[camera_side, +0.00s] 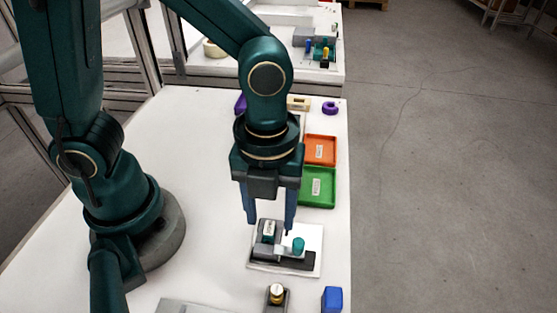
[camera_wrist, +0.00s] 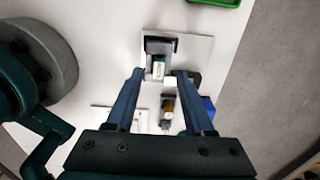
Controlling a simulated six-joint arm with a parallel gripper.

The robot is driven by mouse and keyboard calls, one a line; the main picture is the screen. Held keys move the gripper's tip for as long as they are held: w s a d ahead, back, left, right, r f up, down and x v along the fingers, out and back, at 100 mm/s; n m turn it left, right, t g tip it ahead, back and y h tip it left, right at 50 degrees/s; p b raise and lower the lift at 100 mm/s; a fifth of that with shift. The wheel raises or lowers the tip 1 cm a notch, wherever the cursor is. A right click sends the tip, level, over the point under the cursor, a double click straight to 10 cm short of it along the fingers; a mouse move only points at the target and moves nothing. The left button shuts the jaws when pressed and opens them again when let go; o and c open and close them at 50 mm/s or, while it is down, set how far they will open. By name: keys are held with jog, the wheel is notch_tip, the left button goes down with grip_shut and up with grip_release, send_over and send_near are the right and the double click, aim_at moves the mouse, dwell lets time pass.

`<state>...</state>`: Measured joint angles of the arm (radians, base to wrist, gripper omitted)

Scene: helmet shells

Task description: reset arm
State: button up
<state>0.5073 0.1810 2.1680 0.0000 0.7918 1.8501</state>
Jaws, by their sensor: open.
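My gripper (camera_side: 270,226) points straight down with its two blue fingers apart, and nothing shows between the tips. It is over a white plate (camera_side: 312,234) that carries a dark grey and light grey fixture (camera_side: 295,258) with a teal knob (camera_side: 298,244). A small white-faced block (camera_side: 269,228) stands on the fixture, between the fingers as seen from the side. In the wrist view this block (camera_wrist: 158,68) lies between the fingertips (camera_wrist: 160,73). I cannot tell the exact height of the tips above the fixture. No helmet shell is recognisable.
An orange tray (camera_side: 333,150) and a green tray (camera_side: 331,188) lie behind. A purple ring (camera_side: 330,107) is at the far edge. A brass-topped part (camera_side: 277,293) and a blue block (camera_side: 332,298) stand in front. The table (camera_side: 200,180) left of the plate is clear.

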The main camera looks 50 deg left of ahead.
jog(key=shift+r, duration=1.05)
jog(key=a+r+n+t, duration=0.2)
jog(key=a+n, duration=0.3)
jog(key=n, duration=0.8)
jog(key=s+a+r+n+t, duration=0.1)
jog(key=a+r+n+t, duration=0.2)
jog(key=n, duration=1.1)
notch_tip(320, 180, up, 2)
jog(key=shift+s+a+r+t, duration=0.15)
jog(key=shift+a+r+t, duration=0.15)
jog(key=shift+a, duration=0.75)
